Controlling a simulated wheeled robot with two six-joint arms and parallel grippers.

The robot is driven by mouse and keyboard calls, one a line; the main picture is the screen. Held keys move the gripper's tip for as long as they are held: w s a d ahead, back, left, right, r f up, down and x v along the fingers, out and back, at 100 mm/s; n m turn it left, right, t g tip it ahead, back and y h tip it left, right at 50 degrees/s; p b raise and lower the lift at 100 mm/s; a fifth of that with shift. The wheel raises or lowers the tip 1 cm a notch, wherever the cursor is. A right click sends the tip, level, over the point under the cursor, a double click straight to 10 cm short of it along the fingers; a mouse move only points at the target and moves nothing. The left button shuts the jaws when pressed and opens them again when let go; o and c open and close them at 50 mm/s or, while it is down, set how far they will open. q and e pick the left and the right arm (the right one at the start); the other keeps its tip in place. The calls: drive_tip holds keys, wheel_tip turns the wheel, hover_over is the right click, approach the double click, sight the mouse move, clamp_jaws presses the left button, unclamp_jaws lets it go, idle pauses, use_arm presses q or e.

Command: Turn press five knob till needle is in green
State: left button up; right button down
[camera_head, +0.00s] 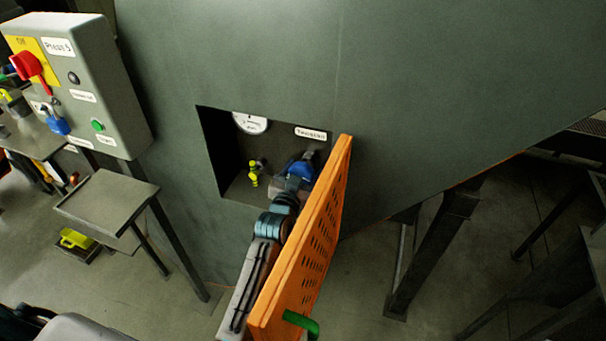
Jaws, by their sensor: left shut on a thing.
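The press five control box (105,75), labelled "Press 5", is at the upper left. Right of it, a recess in the large grey-green press body (400,85) holds a white gauge (251,123). The recess edge cuts off the gauge's top, and its needle and green zone are too small to read. My left gripper (304,163) reaches into the recess, below a white label (311,133), and is shut on the knob. The gripper and the door hide most of the knob. My right gripper is not in view.
An orange perforated door (312,235) stands open close along the right of my left arm, with a green handle (301,323) at its lower end. A small yellow valve (254,173) is left of the gripper. A metal stand (107,200) is at the left.

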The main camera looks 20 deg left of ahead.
use_arm(q)
drive_tip(key=shift+m, duration=0.6)
drive_tip(key=o, duration=1)
drive_tip(key=shift+s+f+b, duration=0.1)
drive_tip(key=shift+s+b, duration=0.25)
drive_tip(key=shift+s+a+b, duration=0.2)
drive_tip(key=shift+s+b, duration=1.25)
drive_tip(key=shift+s, duration=3.6)
